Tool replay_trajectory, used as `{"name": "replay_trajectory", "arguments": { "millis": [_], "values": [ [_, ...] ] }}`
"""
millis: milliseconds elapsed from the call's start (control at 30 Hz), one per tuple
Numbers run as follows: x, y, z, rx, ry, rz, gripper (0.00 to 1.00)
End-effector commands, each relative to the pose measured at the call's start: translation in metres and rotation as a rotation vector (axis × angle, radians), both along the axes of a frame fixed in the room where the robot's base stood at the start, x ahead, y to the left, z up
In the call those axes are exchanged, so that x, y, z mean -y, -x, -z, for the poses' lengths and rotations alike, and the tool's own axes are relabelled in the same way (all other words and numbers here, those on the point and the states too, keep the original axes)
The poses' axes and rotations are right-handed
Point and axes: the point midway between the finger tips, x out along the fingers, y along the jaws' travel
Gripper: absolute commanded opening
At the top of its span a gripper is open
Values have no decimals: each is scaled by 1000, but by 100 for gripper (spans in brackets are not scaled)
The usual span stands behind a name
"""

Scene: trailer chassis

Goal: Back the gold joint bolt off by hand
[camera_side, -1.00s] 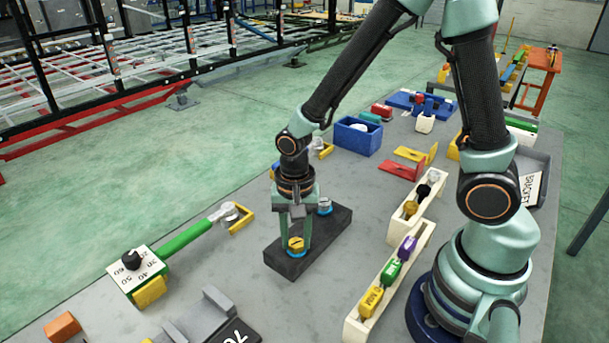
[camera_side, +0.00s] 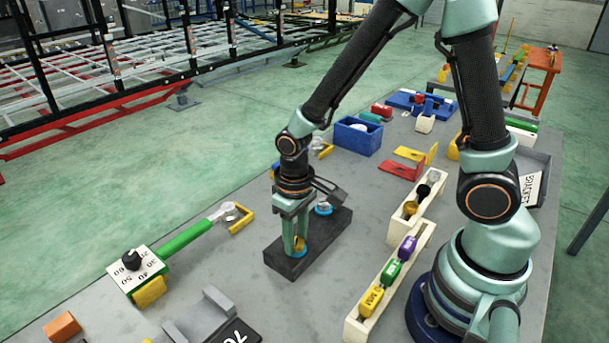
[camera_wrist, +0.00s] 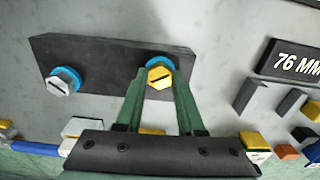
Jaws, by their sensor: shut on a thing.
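The gold joint bolt (camera_wrist: 160,77) sits in a blue ring on the dark block (camera_wrist: 115,62), with a slot across its head. In the side view the bolt (camera_side: 299,244) is partly hidden by my fingers, at the near end of the block (camera_side: 335,230). My gripper (camera_side: 298,243) points down and is shut on the gold bolt; the fingers (camera_wrist: 158,82) also show on both sides of it in the wrist view. A silver bolt (camera_wrist: 62,82) in a blue ring stands at the block's other end, apart from my gripper.
A green-handled torque wrench (camera_side: 187,240) with a dial lies left of the block. A cream rack (camera_side: 395,285) of coloured pieces stands to the right, near my base. A blue bin (camera_side: 358,137) is behind. Bare grey table surrounds the block's left side.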

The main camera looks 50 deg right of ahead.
Motion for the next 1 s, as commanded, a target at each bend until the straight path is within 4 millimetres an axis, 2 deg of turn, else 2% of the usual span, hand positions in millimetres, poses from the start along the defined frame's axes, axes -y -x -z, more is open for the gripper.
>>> {"name": "replay_trajectory", "arguments": {
  "millis": [1000],
  "values": [
    [0,2,2,-5,-1,-964,0]
  ]
}}
